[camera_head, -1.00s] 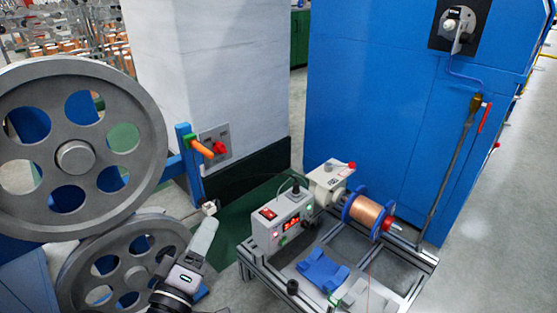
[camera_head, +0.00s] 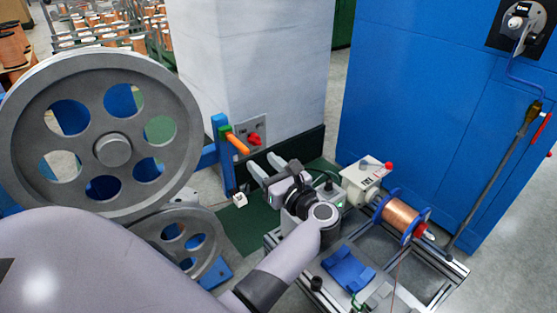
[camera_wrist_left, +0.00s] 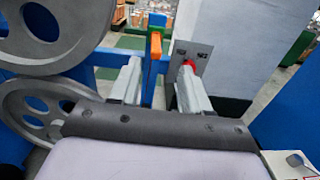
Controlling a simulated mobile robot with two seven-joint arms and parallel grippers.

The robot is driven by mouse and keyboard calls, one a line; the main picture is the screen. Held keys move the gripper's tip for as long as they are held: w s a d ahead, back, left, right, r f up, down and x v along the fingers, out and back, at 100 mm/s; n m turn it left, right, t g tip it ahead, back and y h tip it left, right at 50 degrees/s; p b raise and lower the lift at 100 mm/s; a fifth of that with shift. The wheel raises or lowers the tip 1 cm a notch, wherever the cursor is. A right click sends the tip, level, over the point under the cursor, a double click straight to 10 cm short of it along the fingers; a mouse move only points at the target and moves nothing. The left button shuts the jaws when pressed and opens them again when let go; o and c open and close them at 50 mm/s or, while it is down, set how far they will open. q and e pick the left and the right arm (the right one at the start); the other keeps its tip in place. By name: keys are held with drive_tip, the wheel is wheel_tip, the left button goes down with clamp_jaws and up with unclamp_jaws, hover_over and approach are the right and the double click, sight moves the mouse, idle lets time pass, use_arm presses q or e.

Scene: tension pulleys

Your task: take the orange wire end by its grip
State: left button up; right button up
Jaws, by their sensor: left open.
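The orange wire end's grip (camera_head: 237,142) is a short orange rod sticking out of a green clamp (camera_head: 225,131) on the blue post (camera_head: 222,160). It also shows in the left wrist view (camera_wrist_left: 155,46), just beyond and between the fingertips in that picture. My left gripper (camera_head: 262,168) is open and empty, its two grey fingers pointing toward the post. In the head view it is below and to the right of the grip, apart from it. The fingers show in the left wrist view (camera_wrist_left: 158,75) too. My right gripper is not in view.
Two large grey pulley wheels (camera_head: 170,110) stand left of the post. A grey panel with a red knob (camera_head: 255,139) is on the white column behind the grip. A bench with a copper spool (camera_head: 400,216) stands at the right, beside a blue cabinet (camera_head: 425,100).

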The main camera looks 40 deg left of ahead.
sight(247, 154)
use_arm(q)
drive_tip(key=shift+a+f+n+g, duration=0.15)
drive_tip(key=shift+a+n+g, duration=0.15)
drive_tip(key=shift+a, duration=0.5)
drive_tip(key=x, duration=0.5)
drive_tip(key=shift+f, duration=0.2)
drive_tip(key=shift+b+x, duration=0.45)
drive_tip(key=shift+x, duration=0.8)
drive_tip(key=shift+r, duration=0.1)
clamp_jaws()
